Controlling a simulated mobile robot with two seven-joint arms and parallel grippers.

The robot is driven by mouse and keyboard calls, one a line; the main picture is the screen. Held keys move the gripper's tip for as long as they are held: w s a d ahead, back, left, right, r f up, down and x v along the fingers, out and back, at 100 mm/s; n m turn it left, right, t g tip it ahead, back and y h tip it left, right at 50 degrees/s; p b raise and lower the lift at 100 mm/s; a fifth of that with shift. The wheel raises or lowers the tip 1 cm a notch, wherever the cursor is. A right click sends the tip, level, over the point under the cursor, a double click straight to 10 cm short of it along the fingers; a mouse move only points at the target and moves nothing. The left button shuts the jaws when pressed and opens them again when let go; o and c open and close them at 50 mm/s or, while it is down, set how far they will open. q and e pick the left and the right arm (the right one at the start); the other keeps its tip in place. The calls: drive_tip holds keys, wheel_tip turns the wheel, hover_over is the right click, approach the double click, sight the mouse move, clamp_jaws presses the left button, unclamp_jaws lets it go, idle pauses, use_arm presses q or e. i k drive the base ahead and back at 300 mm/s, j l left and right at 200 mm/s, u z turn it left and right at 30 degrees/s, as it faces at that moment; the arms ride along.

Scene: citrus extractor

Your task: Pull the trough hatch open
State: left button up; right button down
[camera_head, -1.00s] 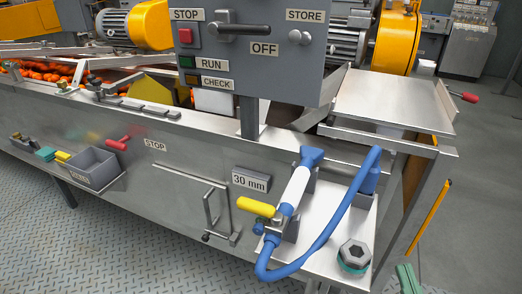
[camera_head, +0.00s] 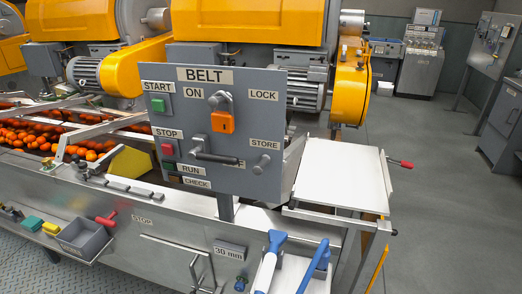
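What looks like the trough hatch (camera_head: 170,255) is a flat metal panel low in the front wall of the long steel trough. A thin seam or rail runs along its top, and it appears shut. Its bar handle (camera_head: 194,270) stands out at its right side. The hatch's lower part is cut off by the bottom edge of the picture. Neither of my grippers is in view.
The grey BELT panel (camera_head: 262,115) rises above the trough, with an orange padlock (camera_head: 223,121) and a black lever (camera_head: 212,157). The floor at right is clear.

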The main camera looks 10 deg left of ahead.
sight(186, 266)
drive_tip(key=u, duration=1)
drive_tip(key=j, duration=0.1)
